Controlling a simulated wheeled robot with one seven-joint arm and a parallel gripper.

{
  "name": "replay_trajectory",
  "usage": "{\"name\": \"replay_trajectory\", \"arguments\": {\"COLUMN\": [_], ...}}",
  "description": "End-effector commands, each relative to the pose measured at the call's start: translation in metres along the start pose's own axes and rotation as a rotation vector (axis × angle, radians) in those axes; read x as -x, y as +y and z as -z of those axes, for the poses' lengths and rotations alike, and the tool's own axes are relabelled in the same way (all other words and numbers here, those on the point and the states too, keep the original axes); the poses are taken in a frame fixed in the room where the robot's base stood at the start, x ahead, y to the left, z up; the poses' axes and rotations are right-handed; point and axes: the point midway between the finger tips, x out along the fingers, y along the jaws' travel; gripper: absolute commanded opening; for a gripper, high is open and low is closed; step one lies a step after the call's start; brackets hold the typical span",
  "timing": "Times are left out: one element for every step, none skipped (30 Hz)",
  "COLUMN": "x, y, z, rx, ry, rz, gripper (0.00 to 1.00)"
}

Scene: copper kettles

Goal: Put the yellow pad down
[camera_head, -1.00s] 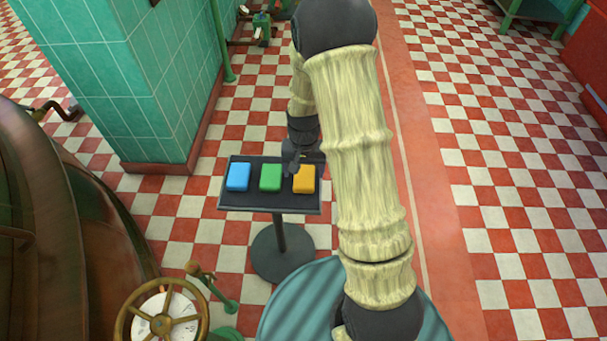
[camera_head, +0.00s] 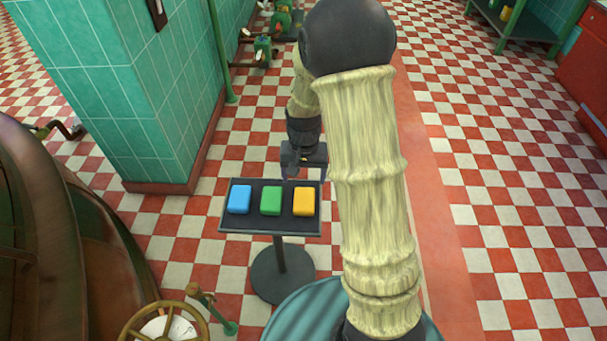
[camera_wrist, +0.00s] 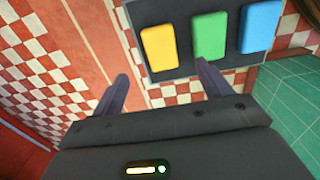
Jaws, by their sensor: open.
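The yellow pad (camera_head: 304,202) lies on the right part of a small dark stand (camera_head: 228,224), beside a green pad (camera_head: 271,201) and a blue pad (camera_head: 239,199). In the wrist view the yellow pad (camera_wrist: 159,47) lies on the tray beyond my gripper, with the green pad (camera_wrist: 209,36) and blue pad (camera_wrist: 261,26) to its right. My gripper (camera_head: 303,172) is just behind the stand's far edge, apart from the pads. In the wrist view its two fingers (camera_wrist: 163,84) are spread and nothing is between them.
A green tiled pillar (camera_head: 130,90) stands left of the stand. A large copper kettle (camera_head: 60,240) and a brass handwheel (camera_head: 165,325) are at the lower left. Green pipework (camera_head: 265,48) stands at the back. The checkered floor on the right is clear.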

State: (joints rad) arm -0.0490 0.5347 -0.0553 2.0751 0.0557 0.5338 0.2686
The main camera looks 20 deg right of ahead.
Motion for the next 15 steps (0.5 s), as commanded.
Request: {"name": "replay_trajectory", "arguments": {"x": [0.0, 0.0, 0.002, 0.003, 0.006, 0.01, 0.014, 0.019, 0.026, 0.032, 0.038, 0.046, 0.052, 0.057, 0.064], "y": [0.0, 0.0, 0.001, 0.001, 0.002, 0.003, 0.005, 0.006, 0.009, 0.01, 0.013, 0.016, 0.018, 0.021, 0.024], "z": [0.0, 0.0, -0.001, -0.002, -0.004, -0.007, -0.011, -0.015, -0.022, -0.027, -0.034, -0.043, -0.051, -0.059, -0.069], "rx": [0.0, 0.001, 0.002, 0.005, 0.009, 0.017, 0.027, 0.038, 0.054, 0.07, 0.086, 0.112, 0.13, 0.15, 0.174], "ry": [0.0, 0.0, 0.002, 0.005, 0.009, 0.016, 0.023, 0.03, 0.044, 0.057, 0.068, 0.086, 0.1, 0.113, 0.132], "rz": [0.0, 0.0, 0.001, 0.002, 0.004, 0.006, 0.009, 0.012, 0.017, 0.02, 0.023, 0.028, 0.03, 0.032, 0.035], "gripper": [0.77, 0.77, 0.77, 0.77, 0.77, 0.77, 0.77, 0.77, 0.77, 0.77, 0.77, 0.77, 0.77, 0.77, 0.77]}}
